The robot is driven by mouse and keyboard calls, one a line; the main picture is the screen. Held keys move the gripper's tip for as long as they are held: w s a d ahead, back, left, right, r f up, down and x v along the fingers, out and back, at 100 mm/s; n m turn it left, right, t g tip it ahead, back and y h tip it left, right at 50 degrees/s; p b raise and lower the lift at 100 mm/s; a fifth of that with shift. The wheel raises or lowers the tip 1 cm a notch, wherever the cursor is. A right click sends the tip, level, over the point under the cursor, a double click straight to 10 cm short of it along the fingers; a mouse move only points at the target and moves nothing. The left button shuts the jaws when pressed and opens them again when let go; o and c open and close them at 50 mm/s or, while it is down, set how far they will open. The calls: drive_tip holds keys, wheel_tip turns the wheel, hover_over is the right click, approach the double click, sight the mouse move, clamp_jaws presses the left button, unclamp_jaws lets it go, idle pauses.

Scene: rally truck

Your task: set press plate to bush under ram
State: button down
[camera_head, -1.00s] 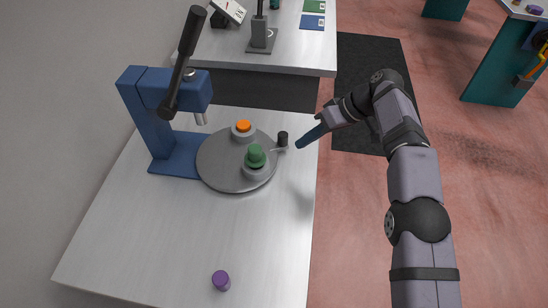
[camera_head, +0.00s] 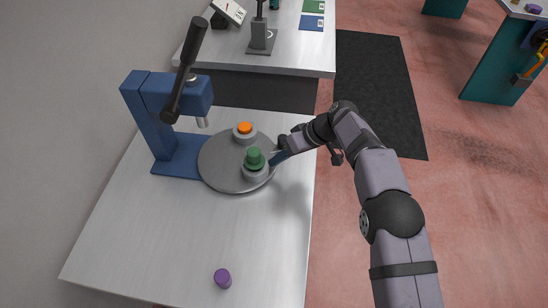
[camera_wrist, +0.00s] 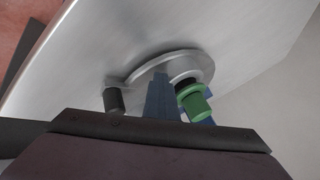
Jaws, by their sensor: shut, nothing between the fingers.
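The round grey press plate (camera_head: 220,165) lies on the bench beside the blue press (camera_head: 150,105). It carries a green bush on a grey seat (camera_head: 254,158) at its front right and an orange piece on a seat (camera_head: 243,129) at its back. The ram (camera_head: 201,121) hangs over the plate's back left edge, with neither seat under it. My gripper (camera_head: 273,159) is shut and empty at the plate's right edge, close to the green bush.
A purple cylinder (camera_head: 222,278) stands at the bench's front. A second bench (camera_head: 290,55) with a grey stand (camera_head: 262,38) is behind.

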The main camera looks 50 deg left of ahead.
drive_tip(key=shift+s+a, duration=0.2)
drive_tip(key=shift+s, duration=0.6)
drive_tip(key=shift+s+a, duration=0.1)
drive_tip(key=shift+s+d+m+t+y+b, duration=0.25)
drive_tip(key=shift+m+b, duration=0.2)
drive_tip(key=shift+m, duration=0.25)
drive_tip(key=shift+s+d+f+m+t+y+b, duration=0.15)
drive_tip(key=shift+s+m+t+y+b, duration=0.15)
drive_tip(key=shift+m, duration=0.2)
